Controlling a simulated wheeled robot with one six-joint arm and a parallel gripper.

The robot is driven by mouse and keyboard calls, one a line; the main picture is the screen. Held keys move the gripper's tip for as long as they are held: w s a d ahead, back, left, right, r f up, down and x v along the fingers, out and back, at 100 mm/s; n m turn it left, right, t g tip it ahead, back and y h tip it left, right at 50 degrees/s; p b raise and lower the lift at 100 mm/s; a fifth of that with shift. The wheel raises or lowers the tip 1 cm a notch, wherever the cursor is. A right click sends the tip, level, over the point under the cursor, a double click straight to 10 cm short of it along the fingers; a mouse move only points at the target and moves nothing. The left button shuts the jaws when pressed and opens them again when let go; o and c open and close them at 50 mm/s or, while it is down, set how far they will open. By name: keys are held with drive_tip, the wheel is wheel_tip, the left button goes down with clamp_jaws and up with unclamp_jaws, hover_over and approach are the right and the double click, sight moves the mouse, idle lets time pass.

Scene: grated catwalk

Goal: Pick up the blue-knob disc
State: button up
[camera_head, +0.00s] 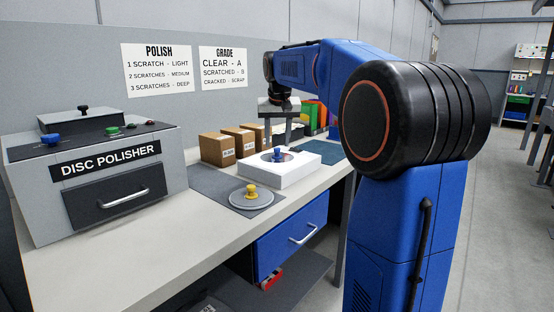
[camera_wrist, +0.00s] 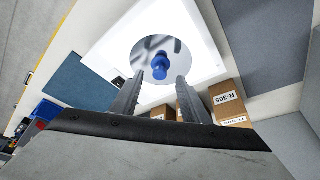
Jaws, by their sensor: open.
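The blue-knob disc (camera_head: 278,156) lies on a white, box-like stand (camera_head: 290,173) on the bench. In the wrist view the round disc shows grey with darker streaks, and its blue knob (camera_wrist: 160,65) stands up from it. My gripper (camera_head: 279,142) is above the stand, pointing down. In the wrist view my gripper (camera_wrist: 160,80) is open, its two fingers apart, with the knob showing between and beyond their tips. Nothing is held. I cannot tell the exact height of the fingertips over the knob.
A yellow-knob disc (camera_head: 251,199) lies on a grey mat (camera_head: 212,184) in front of the stand. Cardboard boxes (camera_head: 216,149) stand behind it. A disc polisher (camera_head: 105,170) is at the left. A dark blue mat (camera_head: 322,151) lies right of the stand.

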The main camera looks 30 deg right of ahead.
sight(277, 149)
drive_tip(key=shift+x, duration=1.4)
clamp_jaws()
drive_tip(key=shift+r, duration=0.1)
wheel_tip(277, 149, up, 10)
